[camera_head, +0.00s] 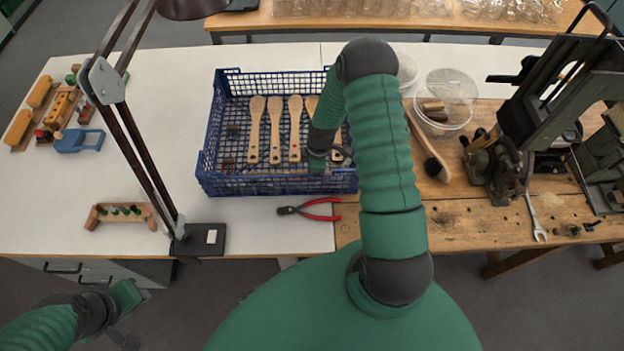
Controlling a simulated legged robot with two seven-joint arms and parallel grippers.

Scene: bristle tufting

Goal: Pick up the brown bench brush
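Several pale wooden paddle-shaped pieces (275,125) lie in the blue mesh crate (265,187). My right arm reaches over the crate's right side and hides part of it. My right gripper (335,155) is over that side, its fingers mostly hidden. My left gripper (130,315) is low at the left, in front of the table; its opening is unclear.
Red-handled pliers (318,209) lie in front of the crate. A lamp (200,238) stands at the left on the white table. A clear tub (445,100), a dark press (560,95) and a wrench (536,215) are at the right. The white table left of the crate has free room.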

